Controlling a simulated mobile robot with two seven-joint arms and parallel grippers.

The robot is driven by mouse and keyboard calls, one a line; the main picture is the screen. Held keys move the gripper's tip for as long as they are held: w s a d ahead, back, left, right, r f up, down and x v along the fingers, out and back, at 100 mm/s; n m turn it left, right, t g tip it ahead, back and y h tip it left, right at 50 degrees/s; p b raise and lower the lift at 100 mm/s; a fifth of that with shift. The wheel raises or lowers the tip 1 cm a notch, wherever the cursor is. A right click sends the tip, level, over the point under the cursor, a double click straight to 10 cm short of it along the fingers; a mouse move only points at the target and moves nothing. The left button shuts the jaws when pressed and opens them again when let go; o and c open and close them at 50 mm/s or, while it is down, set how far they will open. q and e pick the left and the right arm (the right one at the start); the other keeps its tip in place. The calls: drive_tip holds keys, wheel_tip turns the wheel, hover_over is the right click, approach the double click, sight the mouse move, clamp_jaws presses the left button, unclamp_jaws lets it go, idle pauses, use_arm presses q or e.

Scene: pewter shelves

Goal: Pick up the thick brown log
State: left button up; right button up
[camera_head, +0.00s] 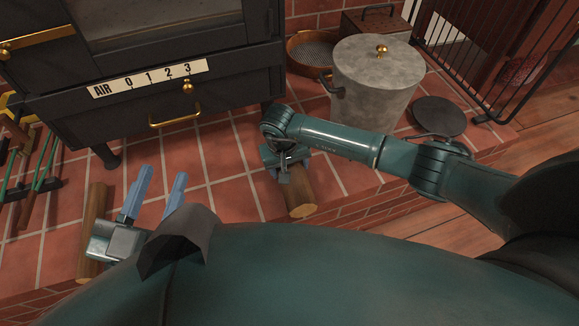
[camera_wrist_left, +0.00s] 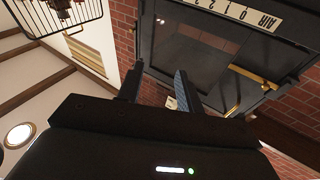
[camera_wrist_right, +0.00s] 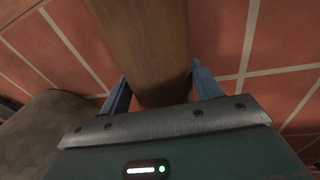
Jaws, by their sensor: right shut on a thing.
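A thick brown log (camera_head: 299,195) lies on the red tiled hearth, near its front edge, in the head view. My right gripper (camera_head: 286,162) is over it and shut on it, hiding its far end. In the right wrist view the log (camera_wrist_right: 145,45) runs between the two blue fingers of my right gripper (camera_wrist_right: 160,90). I cannot tell whether it is clear of the tiles. My left gripper (camera_head: 159,187) is open and empty at the lower left, with its fingers (camera_wrist_left: 160,88) apart in the left wrist view.
A black stove (camera_head: 170,95) with brass handles stands at the back left. A grey lidded pot (camera_head: 375,80), a dark round disc (camera_head: 438,116) and a black fire screen (camera_head: 490,50) are at the right. Green-handled tools (camera_head: 40,175) are at the far left. Tiles between the logs are bare.

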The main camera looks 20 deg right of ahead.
drive_tip(key=shift+r, duration=0.1)
drive_tip(key=shift+c, duration=1.3)
drive_tip(key=shift+r, duration=0.15)
wheel_tip(320, 180, up, 4)
drive_tip(key=shift+w+r+p, duration=0.1)
drive_tip(key=shift+p, duration=0.9)
wheel_tip(320, 180, up, 5)
drive_tip(key=shift+p, duration=0.85)
drive_tip(key=shift+r, duration=0.25)
use_arm(q)
drive_tip(key=shift+s+a+m+y, duration=0.2)
drive_tip(key=shift+a+m+y, duration=0.1)
drive_tip(key=shift+a, duration=0.1)
use_arm(e)
drive_tip(key=shift+s, duration=0.2)
